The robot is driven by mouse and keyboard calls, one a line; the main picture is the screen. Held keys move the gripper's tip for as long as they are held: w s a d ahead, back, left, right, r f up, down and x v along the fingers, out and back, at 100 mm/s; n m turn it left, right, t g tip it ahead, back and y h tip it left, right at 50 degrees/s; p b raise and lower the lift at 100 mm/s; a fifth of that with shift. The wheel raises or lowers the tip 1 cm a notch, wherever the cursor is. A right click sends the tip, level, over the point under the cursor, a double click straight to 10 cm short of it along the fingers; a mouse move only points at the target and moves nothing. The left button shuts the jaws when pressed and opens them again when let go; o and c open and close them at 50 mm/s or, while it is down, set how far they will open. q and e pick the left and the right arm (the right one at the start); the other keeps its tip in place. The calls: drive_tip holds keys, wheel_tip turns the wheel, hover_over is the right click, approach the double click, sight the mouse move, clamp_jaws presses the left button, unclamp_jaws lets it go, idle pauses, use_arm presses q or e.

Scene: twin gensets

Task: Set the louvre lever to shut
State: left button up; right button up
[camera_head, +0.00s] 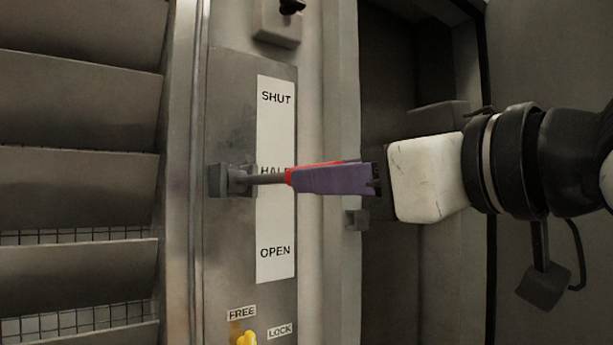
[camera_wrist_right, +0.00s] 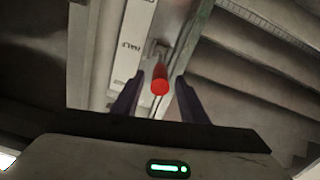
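The louvre lever (camera_head: 268,179) sticks out from a pivot block on a metal plate. It is level with the HALF mark, between SHUT above and OPEN below. Its red grip (camera_head: 289,175) is mostly hidden by a purple finger of my right gripper (camera_head: 298,180). In the right wrist view, the red grip (camera_wrist_right: 160,82) lies between the two fingers of the right gripper (camera_wrist_right: 158,85), with a gap on each side. The right gripper is open around the grip. My left gripper is not in view.
A yellow knob (camera_head: 243,337) sits below the plate's scale, near FREE and LOCK labels. Louvre slats (camera_head: 78,110) stand at the left, with mesh showing between the lower ones. A grey box (camera_head: 279,22) is above the plate. A dark recess lies behind my right gripper.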

sight(275, 179)
drive_tip(key=x, duration=0.5)
drive_tip(key=shift+w+a, duration=0.2)
drive_tip(key=shift+w, duration=0.1)
clamp_jaws()
